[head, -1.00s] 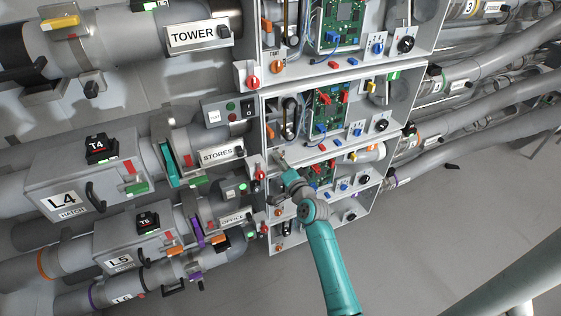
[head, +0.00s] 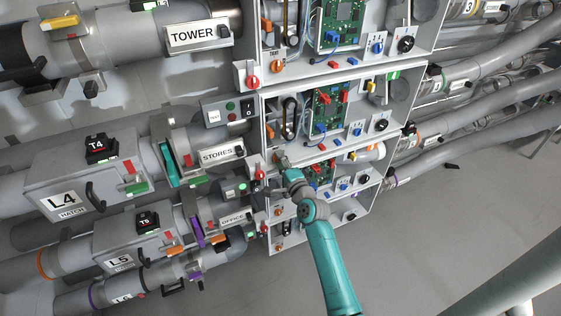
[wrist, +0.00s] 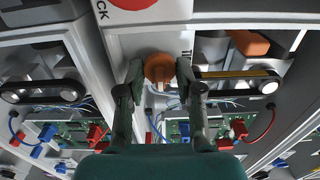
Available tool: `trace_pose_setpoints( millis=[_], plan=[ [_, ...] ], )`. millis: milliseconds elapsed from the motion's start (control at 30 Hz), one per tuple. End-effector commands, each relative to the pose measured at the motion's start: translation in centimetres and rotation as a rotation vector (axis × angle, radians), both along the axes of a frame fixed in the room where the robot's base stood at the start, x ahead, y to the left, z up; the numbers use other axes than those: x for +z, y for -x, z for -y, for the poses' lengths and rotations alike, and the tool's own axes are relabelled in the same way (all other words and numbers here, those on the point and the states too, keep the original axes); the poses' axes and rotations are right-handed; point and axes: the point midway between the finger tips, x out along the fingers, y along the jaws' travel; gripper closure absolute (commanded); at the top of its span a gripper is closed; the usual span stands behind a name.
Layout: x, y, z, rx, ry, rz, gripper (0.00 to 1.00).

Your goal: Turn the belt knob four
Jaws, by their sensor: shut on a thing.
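The belt knob is a round orange knob (wrist: 158,67) on a white panel, upper middle in the wrist view. My gripper (wrist: 159,72) has one dark finger on each side of it and is shut on it.
Black belts on pulleys (wrist: 235,84) lie on both sides. A red round part (wrist: 135,3) sits at the top edge. Green circuit boards (head: 328,105), blue and red connectors and loose wires fill the bays. Bay walls stand close. Open floor (head: 440,220) lies at the right.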

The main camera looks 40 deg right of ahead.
Motion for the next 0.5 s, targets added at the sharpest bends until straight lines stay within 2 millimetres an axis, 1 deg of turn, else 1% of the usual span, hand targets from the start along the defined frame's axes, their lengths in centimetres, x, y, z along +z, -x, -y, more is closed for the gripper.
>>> trace_pose_setpoints(
  millis=[333,367,400,500],
  plan=[
    [-0.15,0.05,0.00,0.000,-0.004,-0.002,1.00],
    [-0.16,0.05,0.00,0.000,-0.004,-0.002,0.57],
    [-0.15,0.05,0.00,0.000,-0.003,-0.001,0.55],
    [-0.12,0.04,0.01,0.000,-0.002,-0.001,0.55]
  ],
)
